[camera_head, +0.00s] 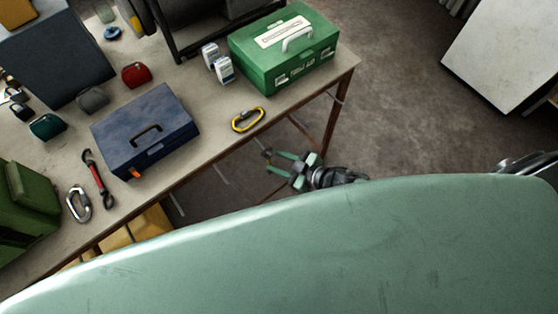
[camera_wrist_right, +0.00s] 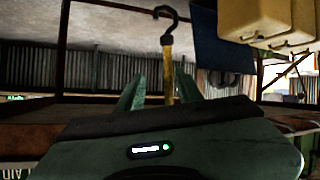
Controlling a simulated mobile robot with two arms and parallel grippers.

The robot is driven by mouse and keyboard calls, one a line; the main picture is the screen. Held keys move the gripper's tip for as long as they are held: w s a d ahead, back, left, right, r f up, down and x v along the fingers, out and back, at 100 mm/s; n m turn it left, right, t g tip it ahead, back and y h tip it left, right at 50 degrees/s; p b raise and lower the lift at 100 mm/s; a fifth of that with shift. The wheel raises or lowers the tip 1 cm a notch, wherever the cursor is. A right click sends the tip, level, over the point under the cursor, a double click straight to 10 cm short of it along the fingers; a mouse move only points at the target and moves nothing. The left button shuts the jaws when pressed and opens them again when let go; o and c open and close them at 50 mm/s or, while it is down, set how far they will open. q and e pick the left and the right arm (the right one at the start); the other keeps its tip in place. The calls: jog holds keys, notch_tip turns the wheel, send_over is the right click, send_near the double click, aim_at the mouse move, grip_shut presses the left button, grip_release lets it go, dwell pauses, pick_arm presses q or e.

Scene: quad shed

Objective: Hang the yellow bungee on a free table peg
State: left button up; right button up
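The yellow bungee (camera_wrist_right: 168,75) runs lengthwise between my right gripper's fingers in the right wrist view, with its black hook (camera_wrist_right: 167,22) beyond the fingertips. My right gripper (camera_head: 271,160) is beside the table's front edge in the head view. Its two green fingers stand apart, with a visible gap at the bungee's left side in the wrist view. A small yellowish bit of the bungee (camera_head: 267,155) shows at the fingertips. Thin pegs (camera_head: 220,173) stick out from the table's (camera_head: 215,150) front edge. Whether the hook rests on a peg cannot be told. My left gripper is not in view.
The tabletop carries a green first aid box (camera_head: 270,75), a yellow carabiner (camera_head: 248,120), a blue toolbox (camera_head: 166,115) and a silver carabiner (camera_head: 78,204). Yellow containers (camera_head: 115,240) stand under the table. A large pale-green surface fills the foreground.

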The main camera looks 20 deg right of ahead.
jog(key=shift+s, duration=0.1)
jog(key=v, duration=0.8)
jog(key=s+d+f+m+g+h, duration=0.1)
jog(key=s+d+f+m+h, duration=0.3)
jog(key=f, duration=0.6)
jog(key=s+d+f+m+g+h, duration=0.1)
jog(key=s+d+f+g+h, duration=0.15)
jog(key=d+f, duration=0.5)
jog(key=s+a+f+m+g, duration=0.1)
jog(key=s+a+f+g, duration=0.1)
jog(key=s+f, duration=0.4)
jog(key=s+a+f+m+g+h, duration=0.1)
jog(key=s+f, duration=0.6)
jog(key=s, duration=0.9)
jog(key=shift+s+a+f+m+g, duration=0.2)
jog(key=shift+a+f+m+g, duration=0.1)
jog(key=shift+a+g, duration=0.8)
jog(key=shift+w+d, duration=0.15)
